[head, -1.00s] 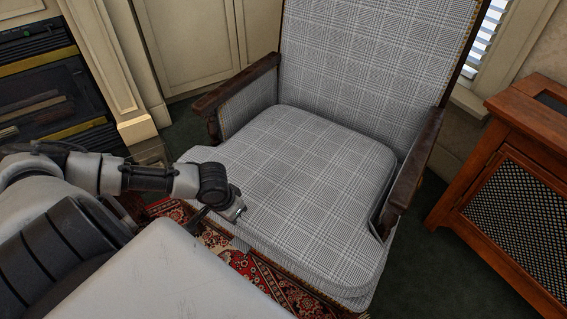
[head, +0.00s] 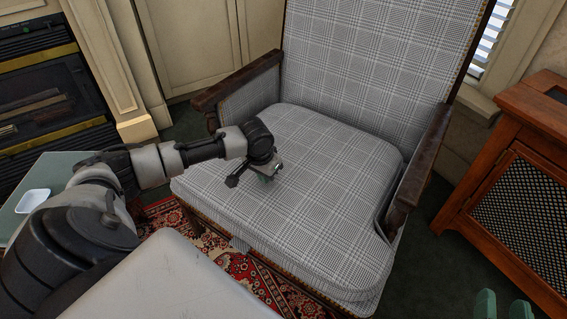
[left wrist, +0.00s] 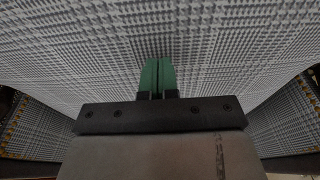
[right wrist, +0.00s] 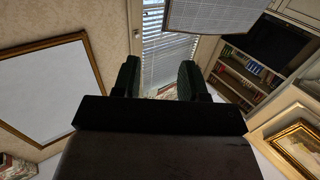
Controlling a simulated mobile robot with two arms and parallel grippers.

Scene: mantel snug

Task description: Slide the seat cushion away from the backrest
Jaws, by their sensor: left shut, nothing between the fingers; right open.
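The seat cushion (head: 315,195) is grey plaid and lies on a dark wooden armchair between two armrests. The backrest (head: 370,65), in the same plaid, rises behind it, and the cushion's rear edge is against or close to its foot. My left gripper (head: 266,178) is over the left part of the cushion, fingers pointing down; I cannot tell if it touches. In the left wrist view its green fingers (left wrist: 157,75) are together and empty, with plaid cloth filling the view. My right gripper (head: 502,305) shows only its green fingertips, apart, at the lower right; its fingers (right wrist: 158,80) are open in the right wrist view.
The wooden armrests (head: 236,80) and (head: 418,165) flank the cushion. A wooden cabinet (head: 530,150) stands at the right, and a fireplace (head: 45,80) at the left. A small table with a white dish (head: 33,201) is at the left edge. A red patterned rug (head: 245,270) lies in front.

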